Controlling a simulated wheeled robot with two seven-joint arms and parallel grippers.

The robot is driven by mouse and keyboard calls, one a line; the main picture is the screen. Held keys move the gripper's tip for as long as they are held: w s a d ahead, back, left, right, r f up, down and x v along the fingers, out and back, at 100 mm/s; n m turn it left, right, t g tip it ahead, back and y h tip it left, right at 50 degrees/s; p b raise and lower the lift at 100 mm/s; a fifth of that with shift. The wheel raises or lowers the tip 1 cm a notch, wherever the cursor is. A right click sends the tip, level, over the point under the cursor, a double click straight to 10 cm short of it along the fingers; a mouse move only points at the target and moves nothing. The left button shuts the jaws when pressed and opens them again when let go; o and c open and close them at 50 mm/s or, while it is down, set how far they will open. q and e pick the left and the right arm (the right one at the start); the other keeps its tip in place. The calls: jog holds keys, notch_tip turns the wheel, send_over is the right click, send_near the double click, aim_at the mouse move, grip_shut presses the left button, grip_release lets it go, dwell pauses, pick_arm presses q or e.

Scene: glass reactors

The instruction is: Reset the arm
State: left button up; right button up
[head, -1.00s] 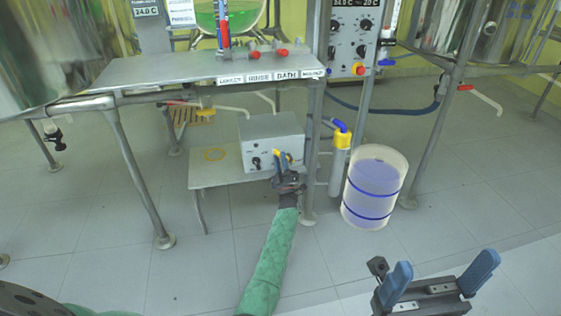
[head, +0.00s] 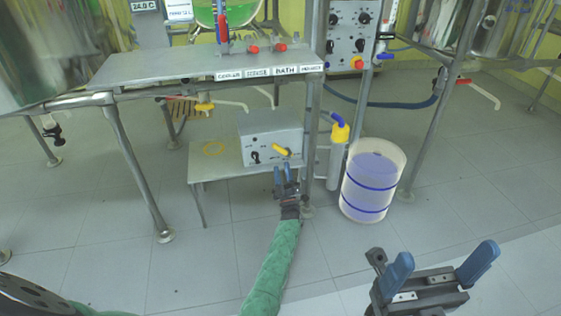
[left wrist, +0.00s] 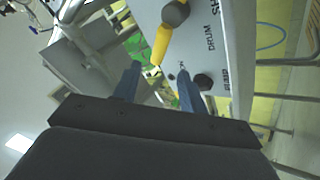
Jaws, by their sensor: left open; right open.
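My left gripper (head: 287,184) comes in on the green-sleeved arm and is open and empty. It is just in front of and below the grey control box (head: 262,141). The box has a yellow lever (head: 281,150) and a black knob (head: 255,157) on its front. In the left wrist view, the open blue fingers (left wrist: 157,85) show with nothing between them, and the yellow lever (left wrist: 161,44) lies beyond their tips. My right gripper (head: 430,275) is open and empty at the lower right, above the floor.
The box sits on a low table (head: 205,172) under a metal bench (head: 140,68). A translucent container with blue bands (head: 372,181) stands right of it, beside a grey pipe with a yellow fitting (head: 340,135). Bench legs stand around. The floor in front is clear.

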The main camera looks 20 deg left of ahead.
pick_arm(q)
jog(key=shift+s+d+f, duration=0.25)
jog(key=shift+s+f, duration=0.05)
jog(key=shift+s, duration=0.05)
dwell(0.3)
